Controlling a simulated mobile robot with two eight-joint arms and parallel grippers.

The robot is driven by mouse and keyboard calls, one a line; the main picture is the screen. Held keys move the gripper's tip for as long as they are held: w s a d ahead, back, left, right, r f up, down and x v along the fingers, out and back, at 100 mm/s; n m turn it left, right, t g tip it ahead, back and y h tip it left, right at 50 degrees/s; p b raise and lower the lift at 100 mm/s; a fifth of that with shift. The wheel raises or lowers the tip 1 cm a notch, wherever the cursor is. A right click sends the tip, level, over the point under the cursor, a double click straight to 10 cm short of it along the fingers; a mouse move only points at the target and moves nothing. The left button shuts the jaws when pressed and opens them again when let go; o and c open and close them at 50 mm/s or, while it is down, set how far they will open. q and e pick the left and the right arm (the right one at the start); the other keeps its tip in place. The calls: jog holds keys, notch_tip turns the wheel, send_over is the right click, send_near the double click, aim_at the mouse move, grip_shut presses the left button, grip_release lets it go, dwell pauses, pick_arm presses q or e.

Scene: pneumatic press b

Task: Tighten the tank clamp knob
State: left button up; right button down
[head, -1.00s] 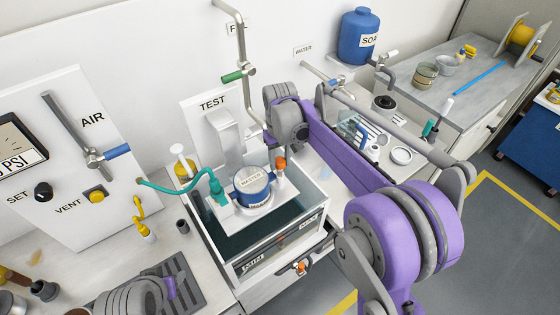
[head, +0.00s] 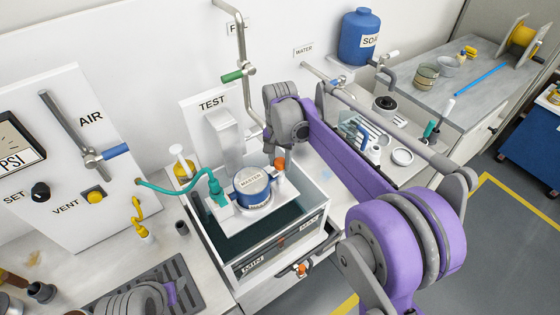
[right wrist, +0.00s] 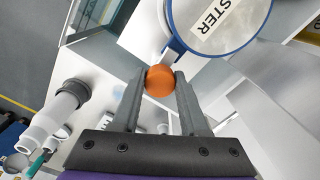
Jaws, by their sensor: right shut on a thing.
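An orange knob (head: 279,164) stands on a post at the right side of the white plate on the tank (head: 283,262). My right gripper (right wrist: 160,82) is shut on this orange knob, one finger on each side, as the right wrist view shows. In the head view my right wrist comes down just above the knob. A blue-rimmed round device labelled MASTER (head: 252,186) sits beside the knob on the plate. A second orange knob (head: 301,270) is low on the tank's front. Only part of my left arm shows at the bottom left; its gripper is not seen.
A teal hose (head: 170,187) runs from the AIR panel (head: 75,170) to the plate. A TEST stand (head: 224,125) and a pipe with a green handle (head: 233,76) stand close behind the tank. A sink counter with cups lies at the right.

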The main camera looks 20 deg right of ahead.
aim_at(280, 161)
jog(key=shift+r+m, duration=0.15)
jog(key=shift+m, duration=0.55)
jog(key=shift+c, duration=2.1)
grip_release()
notch_tip(280, 161, up, 11)
jog(key=shift+p, duration=0.3)
jog(key=s+d+f+n+t, duration=0.1)
jog(key=s+f+n+t, duration=0.1)
jog(key=s, duration=0.6)
jog(key=s+d+f+n+t, duration=0.1)
jog(key=s+f+n, duration=0.3)
jog(key=s+f, duration=0.3)
jog(key=s+d+f+n+t, duration=0.1)
jog(key=s+f+n+t, duration=0.1)
jog(key=s, duration=0.8)
notch_tip(280, 161, down, 2)
jog(key=shift+s+f+n+t, duration=0.3)
jog(key=shift+s+n, duration=0.1)
jog(key=shift+n, duration=0.1)
